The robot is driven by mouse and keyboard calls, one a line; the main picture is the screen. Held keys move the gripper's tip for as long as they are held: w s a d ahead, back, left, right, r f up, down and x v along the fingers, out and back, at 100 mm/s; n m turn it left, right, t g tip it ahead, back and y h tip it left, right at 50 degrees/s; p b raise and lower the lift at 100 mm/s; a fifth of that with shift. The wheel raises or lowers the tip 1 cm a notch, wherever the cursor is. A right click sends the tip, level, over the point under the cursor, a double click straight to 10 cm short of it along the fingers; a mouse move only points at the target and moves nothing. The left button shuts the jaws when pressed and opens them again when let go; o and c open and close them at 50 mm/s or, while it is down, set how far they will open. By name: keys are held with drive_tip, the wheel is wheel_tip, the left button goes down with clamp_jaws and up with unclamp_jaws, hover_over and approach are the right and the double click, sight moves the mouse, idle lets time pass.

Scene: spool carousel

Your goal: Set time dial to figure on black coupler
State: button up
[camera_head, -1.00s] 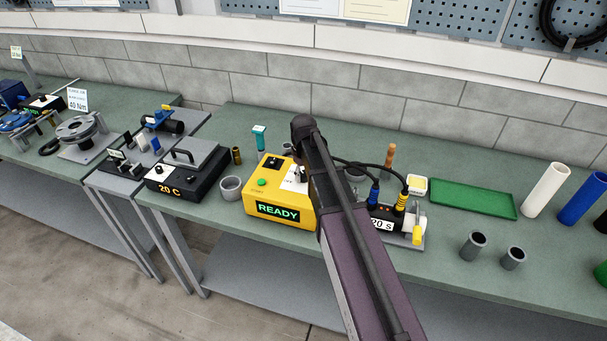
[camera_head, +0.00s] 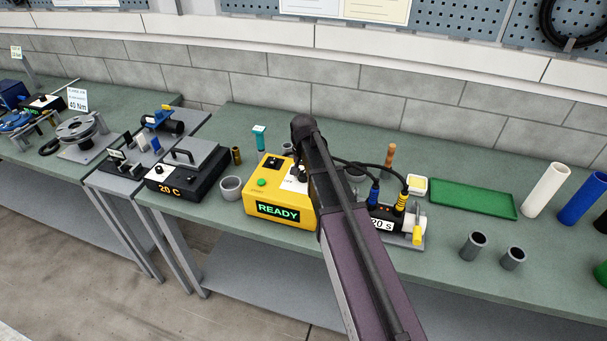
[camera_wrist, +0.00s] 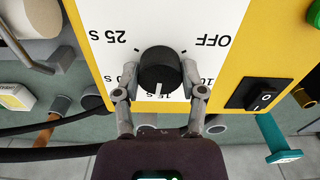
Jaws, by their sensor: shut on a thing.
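The yellow control box (camera_head: 262,190) shows READY in green. Its time dial (camera_wrist: 159,68) is a round black knob with a white pointer line, on a white plate. In the wrist view the plate reads 25 s, OFF and, partly covered, 10 s and 15 s. The pointer line points down the picture, towards the 15 s mark. My gripper (camera_wrist: 160,88) is shut on the dial, one finger on each side. The black coupler (camera_head: 382,212), right of my arm in the head view, bears a white label (camera_head: 382,224) reading 20 s; its left edge is near my arm.
Blue (camera_head: 374,195) and yellow (camera_head: 402,202) plugs on black cables stand in the coupler. A grey cup (camera_head: 231,188) stands left of the box. A green tray (camera_head: 472,198) and several pipes stand to the right.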

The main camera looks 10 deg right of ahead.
drive_tip(key=m, duration=0.5)
drive_tip(key=shift+s+m, duration=0.1)
drive_tip(key=shift+m, duration=0.2)
drive_tip(key=m, duration=0.5)
drive_tip(key=o, duration=1.1)
drive_tip(key=shift+o, duration=0.2)
drive_tip(key=shift+n, duration=0.5)
